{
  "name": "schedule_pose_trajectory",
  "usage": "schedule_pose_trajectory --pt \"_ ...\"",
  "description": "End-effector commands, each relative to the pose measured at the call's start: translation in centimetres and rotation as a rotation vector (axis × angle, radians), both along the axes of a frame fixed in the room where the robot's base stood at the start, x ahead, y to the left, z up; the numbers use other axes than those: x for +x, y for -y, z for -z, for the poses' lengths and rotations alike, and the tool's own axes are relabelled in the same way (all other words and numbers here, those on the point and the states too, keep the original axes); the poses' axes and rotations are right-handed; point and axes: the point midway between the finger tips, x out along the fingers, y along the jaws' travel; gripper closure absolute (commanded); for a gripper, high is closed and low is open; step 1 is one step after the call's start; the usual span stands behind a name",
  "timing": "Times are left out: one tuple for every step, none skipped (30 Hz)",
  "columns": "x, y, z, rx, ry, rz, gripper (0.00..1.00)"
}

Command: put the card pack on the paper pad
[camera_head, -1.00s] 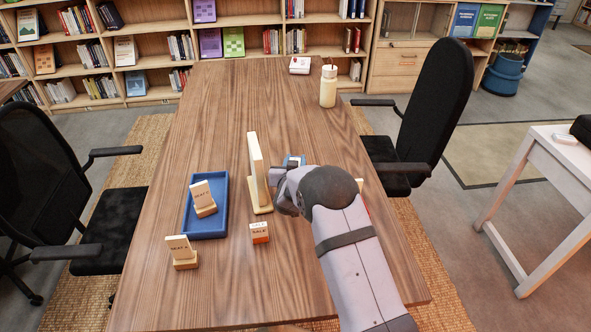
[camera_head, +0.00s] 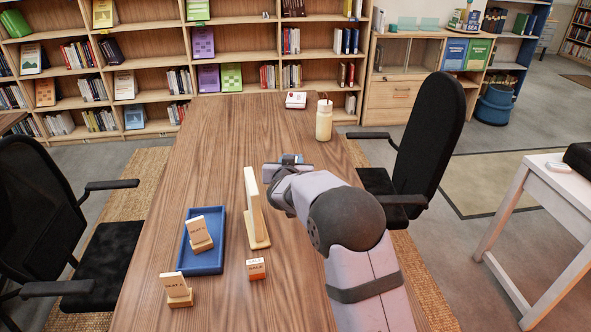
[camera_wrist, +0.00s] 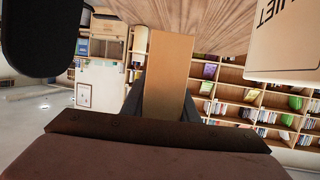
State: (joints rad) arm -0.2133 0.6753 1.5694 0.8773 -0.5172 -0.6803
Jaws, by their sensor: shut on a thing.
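My gripper (camera_head: 287,164) is shut on a small box-like thing, which I take as the card pack (camera_head: 293,158). The gripper is above the table, just right of the upright sign, and partly hides the pack. A flat white thing with a red mark (camera_head: 296,100) lies at the table's far end; it may be the paper pad, but I cannot tell for sure.
An upright sign (camera_head: 252,205) stands mid-table; its lettered face shows in the wrist view (camera_wrist: 285,40). Left are a blue tray (camera_head: 206,264) with a seat sign, another seat sign (camera_head: 176,288) and a small orange-white box (camera_head: 256,268). A cream bottle (camera_head: 324,122) stands far right.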

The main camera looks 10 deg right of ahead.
Motion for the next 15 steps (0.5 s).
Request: schedule_pose_trajectory --pt "0.0 0.0 -0.1 0.000 0.001 0.000 0.96" --pt "0.0 0.0 -0.1 0.000 0.001 0.000 0.96" --pt "0.0 0.0 -0.1 0.000 0.001 0.000 0.96" --pt "0.0 -0.1 -0.1 0.000 0.001 -0.001 0.96" --pt "0.0 -0.2 -0.1 0.000 0.001 -0.002 0.96" --pt "0.0 -0.4 -0.2 0.000 0.001 -0.005 0.96" --pt "0.0 -0.5 -0.4 0.001 0.002 -0.007 0.96" --pt "0.0 -0.7 -0.7 0.001 0.003 -0.009 0.96" --pt "0.0 -0.9 -1.1 0.001 0.003 -0.012 0.96" --pt "0.0 -1.1 -1.5 0.002 0.004 -0.015 0.96" --pt "0.0 -1.3 -2.0 0.002 0.004 -0.018 0.96" --pt "-0.1 -1.6 -2.7 0.003 0.006 -0.022 0.96" --pt "-0.1 -1.8 -3.3 0.003 0.006 -0.024 0.96" --pt "-0.1 -2.0 -3.9 0.002 0.007 -0.028 0.96" --pt "-0.4 -2.4 -4.8 0.002 0.007 -0.036 0.96"
